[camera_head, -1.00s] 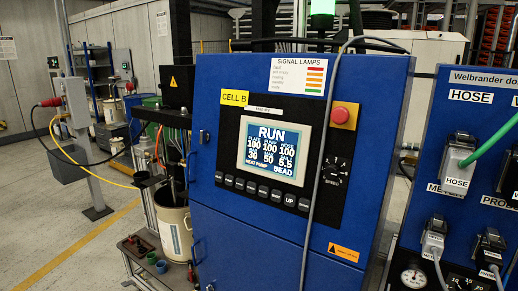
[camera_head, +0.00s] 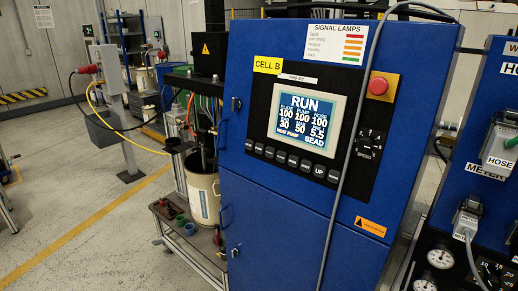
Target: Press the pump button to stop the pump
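The blue control cabinet (camera_head: 290,215) marked CELL B stands upright in the middle of the head view. Its screen (camera_head: 306,118) reads RUN, with rows of numbers and the words HEAT PUMP and BEAD. A row of several small dark buttons (camera_head: 281,156) runs below the screen. One button (camera_head: 319,171) reads UP; the other labels are too small to read, so I cannot tell which is the pump button. A red mushroom button (camera_head: 378,86) on a yellow plate sits right of the screen, above the speed dial (camera_head: 369,143). Neither gripper is in view.
A grey cable (camera_head: 347,150) hangs down the cabinet front, right of the screen. A white bucket (camera_head: 203,196) stands on a low cart (camera_head: 190,249) at the left. A blue hose panel (camera_head: 462,190) is on the right. The floor at lower left (camera_head: 80,235) is mostly clear.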

